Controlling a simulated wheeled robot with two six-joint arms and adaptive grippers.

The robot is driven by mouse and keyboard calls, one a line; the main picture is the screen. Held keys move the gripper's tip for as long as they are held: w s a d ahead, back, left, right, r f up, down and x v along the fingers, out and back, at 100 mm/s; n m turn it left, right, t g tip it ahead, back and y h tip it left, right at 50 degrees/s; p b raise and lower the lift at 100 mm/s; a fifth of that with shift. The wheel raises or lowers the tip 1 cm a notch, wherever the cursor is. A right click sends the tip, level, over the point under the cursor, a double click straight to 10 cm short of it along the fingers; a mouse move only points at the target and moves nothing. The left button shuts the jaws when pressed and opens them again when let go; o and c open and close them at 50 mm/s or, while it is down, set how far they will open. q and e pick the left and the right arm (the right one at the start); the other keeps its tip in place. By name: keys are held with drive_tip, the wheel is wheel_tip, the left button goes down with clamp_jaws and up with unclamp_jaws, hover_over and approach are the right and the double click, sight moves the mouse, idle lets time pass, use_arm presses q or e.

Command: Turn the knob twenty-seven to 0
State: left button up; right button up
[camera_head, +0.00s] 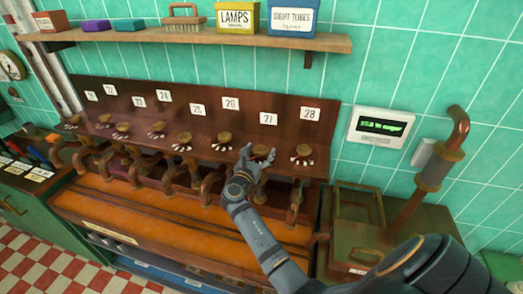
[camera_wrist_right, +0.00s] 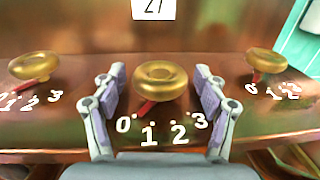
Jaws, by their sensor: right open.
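In the right wrist view, knob twenty-seven (camera_wrist_right: 160,80) is a round brass knob under the label 27 (camera_wrist_right: 154,8). Its red pointer (camera_wrist_right: 146,107) aims down-left, with the tip close to the dot by the 0 (camera_wrist_right: 123,124). The printed 1, 2 and 3 run on to the right. My right gripper (camera_wrist_right: 160,88) is open, with one finger on each side of the knob; I cannot tell whether they touch it. In the head view my right gripper (camera_head: 258,153) covers most of the knob below the label 27 (camera_head: 268,118). My left gripper is not in view.
Neighbouring knobs stand close on the left (camera_wrist_right: 34,66) and right (camera_wrist_right: 266,61). Copper pipes (camera_head: 210,187) run below the panel. A shelf (camera_head: 200,38) hangs above it. A display (camera_head: 380,127) with green text is on the tiled wall.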

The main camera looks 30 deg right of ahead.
drive_tip(key=shift+c, duration=1.3)
drive_tip(key=c, duration=0.9)
drive_tip(key=shift+w+f+m+g+h+b, duration=0.1)
drive_tip(key=shift+f+m+g+h+b, duration=0.05)
drive_tip(key=shift+m+g+h+b, duration=0.4)
drive_tip(key=shift+g, duration=0.35)
drive_tip(key=shift+m, duration=0.25)
